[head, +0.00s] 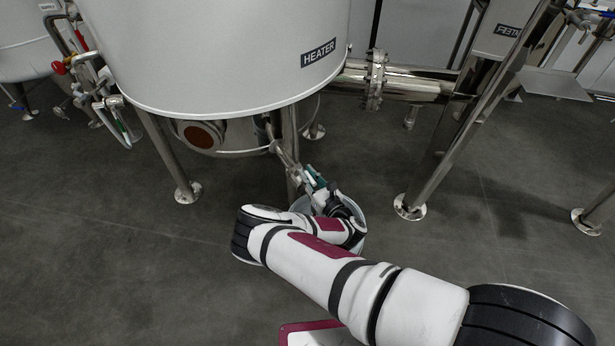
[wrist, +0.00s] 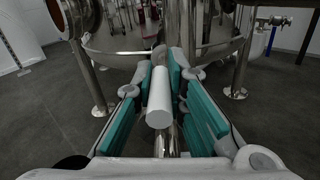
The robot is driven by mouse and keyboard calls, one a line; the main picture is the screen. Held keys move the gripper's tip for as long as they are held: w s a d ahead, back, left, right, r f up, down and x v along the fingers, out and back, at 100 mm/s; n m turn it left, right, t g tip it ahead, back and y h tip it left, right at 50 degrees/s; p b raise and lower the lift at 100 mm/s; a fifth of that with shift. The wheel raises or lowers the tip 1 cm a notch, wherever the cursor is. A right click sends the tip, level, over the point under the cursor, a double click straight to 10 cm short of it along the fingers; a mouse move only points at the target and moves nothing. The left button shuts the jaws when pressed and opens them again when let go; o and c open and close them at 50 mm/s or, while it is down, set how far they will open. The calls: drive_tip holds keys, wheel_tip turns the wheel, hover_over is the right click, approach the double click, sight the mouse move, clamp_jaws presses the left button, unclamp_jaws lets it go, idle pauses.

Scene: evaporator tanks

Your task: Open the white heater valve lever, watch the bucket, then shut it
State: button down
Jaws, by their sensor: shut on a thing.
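The white heater valve lever (wrist: 159,98) shows in the wrist view as a white rod between the teal finger pads. My gripper (wrist: 166,90) is shut on it; in the head view my gripper (head: 318,185) is at the valve piping below the heater tank. The heater tank (head: 220,50) is a large pale cylinder marked HEATER. The bucket (head: 359,232) stands on the floor under the valve, mostly hidden behind my arm, so its contents cannot be seen. How far the lever is turned is unclear.
Steel tank legs (head: 168,155) stand left of the valve, and a slanted leg (head: 440,140) stands to the right. A horizontal steel pipe (head: 415,83) runs right from the tank. A red-handled valve (head: 60,68) is at the far left. The floor in front is clear.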

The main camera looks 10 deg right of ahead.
drive_tip(key=shift+d, duration=0.2)
drive_tip(key=c, duration=1.6)
unclamp_jaws()
drive_tip(key=shift+a, duration=0.1)
drive_tip(key=v, duration=1.2)
